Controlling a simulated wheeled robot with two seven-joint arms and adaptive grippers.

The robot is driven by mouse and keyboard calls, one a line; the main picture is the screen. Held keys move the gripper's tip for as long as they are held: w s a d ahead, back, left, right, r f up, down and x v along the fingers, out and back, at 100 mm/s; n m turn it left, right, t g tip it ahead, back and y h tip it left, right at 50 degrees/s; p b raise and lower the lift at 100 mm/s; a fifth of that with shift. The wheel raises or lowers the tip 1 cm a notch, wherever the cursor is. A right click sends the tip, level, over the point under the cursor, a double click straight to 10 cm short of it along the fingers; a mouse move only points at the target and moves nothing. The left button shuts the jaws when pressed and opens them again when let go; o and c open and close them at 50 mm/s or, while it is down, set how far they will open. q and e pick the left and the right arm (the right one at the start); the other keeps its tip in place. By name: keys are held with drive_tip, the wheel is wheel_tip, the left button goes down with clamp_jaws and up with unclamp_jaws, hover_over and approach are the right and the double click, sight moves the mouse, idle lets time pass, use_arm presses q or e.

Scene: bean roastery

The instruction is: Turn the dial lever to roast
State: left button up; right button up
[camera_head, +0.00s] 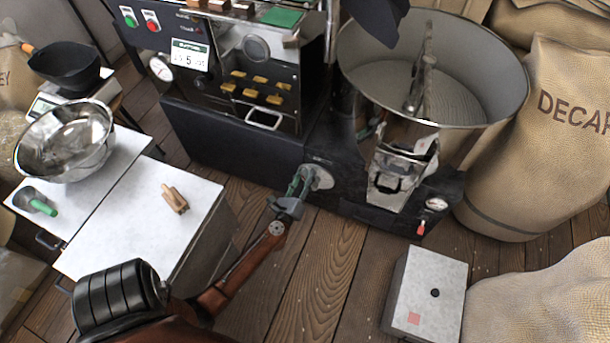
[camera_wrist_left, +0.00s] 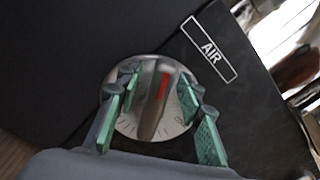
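The round silver dial (camera_head: 321,176) is on the front of the dark machine base. In the left wrist view the dial plate (camera_wrist_left: 127,126) carries tick marks, and its grey lever (camera_wrist_left: 153,104) has a red mark near the upper end. A white-framed label (camera_wrist_left: 209,48) reading AIR is beside it. My left gripper (camera_head: 301,180) is at the dial. In the left wrist view its green-padded fingers (camera_wrist_left: 160,98) are apart, one on each side of the lever, with gaps visible. No ROAST lettering is readable. My right gripper is not in view.
The roaster's control panel (camera_head: 172,24) is above left of the dial, and a round metal cooling bin (camera_head: 500,84) is to its right. A white-topped cabinet (camera_head: 120,225) stands left of my arm. A grey-white box (camera_head: 448,275) sits on the floor at right.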

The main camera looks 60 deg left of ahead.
sight(304, 178)
use_arm(q)
drive_tip(key=v, duration=0.7)
drive_tip(key=shift+a, duration=0.15)
